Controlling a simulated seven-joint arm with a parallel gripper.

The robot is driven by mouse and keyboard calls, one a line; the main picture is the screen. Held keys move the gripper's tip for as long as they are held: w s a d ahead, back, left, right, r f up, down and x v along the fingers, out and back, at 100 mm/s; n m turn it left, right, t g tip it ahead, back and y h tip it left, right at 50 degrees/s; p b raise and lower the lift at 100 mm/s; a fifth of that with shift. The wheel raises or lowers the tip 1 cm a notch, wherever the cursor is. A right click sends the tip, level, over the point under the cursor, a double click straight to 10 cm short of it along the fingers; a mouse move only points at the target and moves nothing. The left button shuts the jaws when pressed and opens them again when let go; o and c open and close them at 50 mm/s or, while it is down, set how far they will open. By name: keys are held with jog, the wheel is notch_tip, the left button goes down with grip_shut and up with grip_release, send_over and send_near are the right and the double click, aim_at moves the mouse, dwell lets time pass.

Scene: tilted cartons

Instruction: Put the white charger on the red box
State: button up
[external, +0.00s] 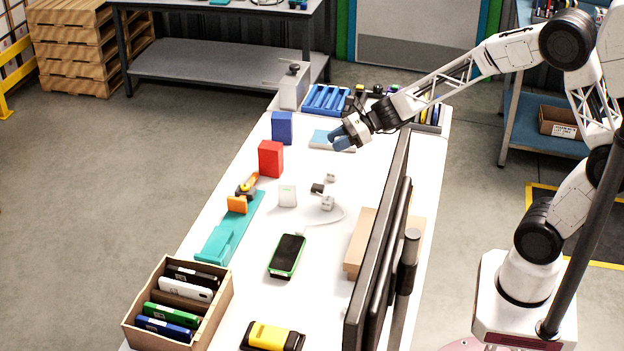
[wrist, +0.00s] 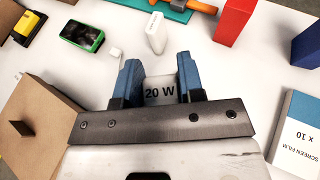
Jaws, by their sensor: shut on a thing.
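My gripper (external: 343,141) is in the air towards the far end of the white table. In the wrist view its blue fingers (wrist: 160,80) are closed on the white charger (wrist: 159,91), whose front reads "20 W". The charger cannot be made out in the external view. The red box (external: 270,158) stands upright on the table, left of my gripper and nearer the camera. It also shows at the top right of the wrist view (wrist: 235,20), apart from the fingers. Its top looks bare in the external view.
A blue box (external: 282,127) stands behind the red box. A screen film box (wrist: 297,125) lies near my gripper. Small white adapters (external: 328,203), a white block (external: 287,195) and a green-edged phone (external: 287,256) lie nearer the camera. A monitor (external: 380,245) stands at the right.

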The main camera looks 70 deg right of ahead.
jog(key=w+n+g+y, duration=0.1)
jog(key=w+n+y, duration=0.1)
jog(key=w, duration=0.5)
jog(key=shift+w+d+g, duration=0.25)
jog(key=shift+g, duration=0.05)
jog(key=shift+r, duration=0.1)
send_over(266, 145)
jog(key=shift+s+a+f, duration=0.15)
jog(key=shift+s+f, duration=0.2)
jog(key=shift+f, duration=0.35)
dwell(0.4)
jog(key=shift+w, duration=0.35)
jog(key=shift+f, duration=1.8)
jog(key=shift+f, duration=0.15)
